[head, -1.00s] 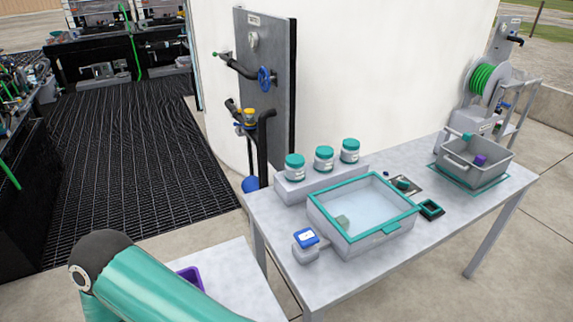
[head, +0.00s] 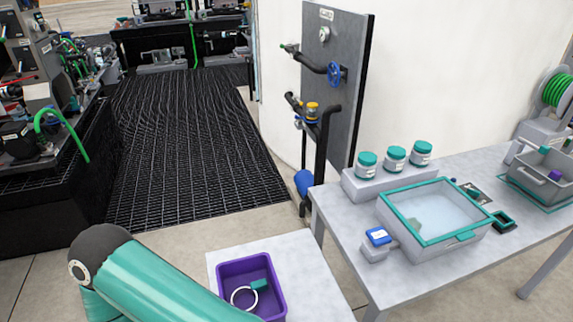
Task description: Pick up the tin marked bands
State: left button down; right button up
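Three white tins with teal lids stand in a row on a grey raised block (head: 390,184) at the back of the right table. They are the left tin (head: 367,166), the middle tin (head: 395,158) and the right tin (head: 421,153). Each has a label too small to read, so I cannot tell which is marked bands. All three stand upright. A teal link of my arm crosses the lower left. Neither of my grippers is in view.
A clear-topped bin with a teal rim (head: 462,238) and a blue-topped device (head: 378,237) stand on the table (head: 420,277). A grey tote (head: 545,183) is at right. A purple tray (head: 232,268) holds a white ring. A pipe panel (head: 345,60) stands behind.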

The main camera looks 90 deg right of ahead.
aim_at(364, 173)
jog(key=z, duration=0.05)
jog(key=i, duration=2.4)
jog(key=z, duration=3.05)
jog(key=k, duration=0.45)
jog(key=u, duration=0.15)
jog(key=i, duration=2.85)
jog(key=z, duration=0.55)
